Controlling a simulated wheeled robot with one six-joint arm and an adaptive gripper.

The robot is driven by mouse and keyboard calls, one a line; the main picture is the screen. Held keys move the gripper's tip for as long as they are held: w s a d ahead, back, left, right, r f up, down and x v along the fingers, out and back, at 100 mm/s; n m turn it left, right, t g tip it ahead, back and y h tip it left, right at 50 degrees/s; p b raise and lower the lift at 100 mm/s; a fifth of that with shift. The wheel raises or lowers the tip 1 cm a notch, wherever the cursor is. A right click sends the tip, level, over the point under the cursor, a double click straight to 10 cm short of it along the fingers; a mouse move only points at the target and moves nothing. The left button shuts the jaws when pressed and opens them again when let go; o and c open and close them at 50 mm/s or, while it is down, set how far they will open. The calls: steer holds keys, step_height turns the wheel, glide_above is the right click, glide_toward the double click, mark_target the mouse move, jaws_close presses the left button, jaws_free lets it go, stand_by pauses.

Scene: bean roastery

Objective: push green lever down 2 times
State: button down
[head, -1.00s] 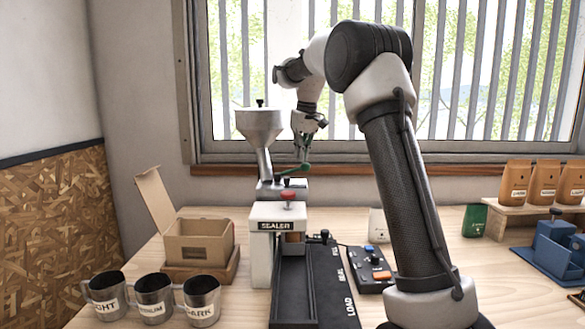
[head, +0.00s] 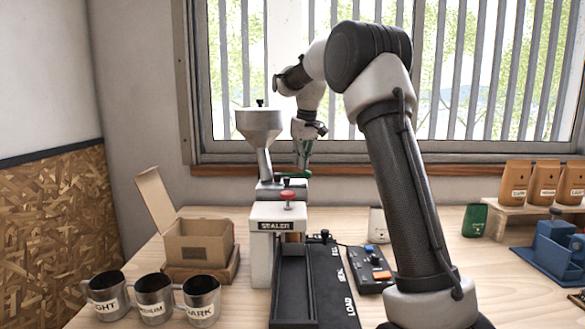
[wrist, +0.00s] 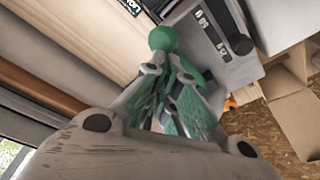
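The green lever (head: 295,175) is on the grey grinder (head: 262,160) with the funnel hopper, at the back of the table. In the head view it lies about level. In the wrist view its round green knob (wrist: 161,38) shows just beyond my fingertips. My gripper (head: 303,164) points down at the lever's right end, close above it or touching; I cannot tell which. In the wrist view my gripper's fingers (wrist: 167,72), with green pads, come together at the tips and look shut, with nothing seen held between them.
The sealer (head: 277,226) with a red knob stands in front of the grinder. A black button box (head: 368,270) is to its right. An open cardboard box (head: 200,243) and labelled mugs (head: 153,298) are at left. A window is behind my arm.

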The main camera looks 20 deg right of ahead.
steer(key=shift+r, duration=0.1)
steer(key=v, duration=0.2)
steer(key=w+v, duration=0.1)
steer(key=v, duration=0.2)
steer(key=shift+a+r, duration=0.1)
steer(key=shift+r, duration=0.35)
stand_by(1.6)
